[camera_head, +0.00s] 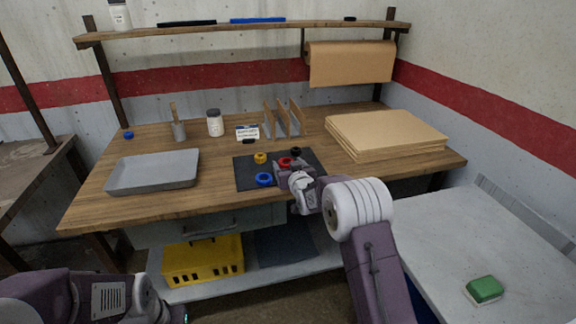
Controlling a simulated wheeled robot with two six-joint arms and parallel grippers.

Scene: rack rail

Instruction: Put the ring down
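A dark mat (245,184) lies on the wooden workbench (110,206). A yellow ring (260,157), a blue ring (264,179) and a black ring (296,151) are on it. My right gripper (283,165) reaches over the mat's middle, with the red ring (285,161) between its fingertips. The fingers look closed on the red ring, and they hide part of it. Whether the ring touches the mat is hard to see.
A grey tray (153,171) is at left, with another blue ring (128,134) behind it. A white jar (214,123), a cup (179,131), a label card (247,133) and wooden dividers (282,119) stand behind the mat. Stacked boards (385,134) fill the right.

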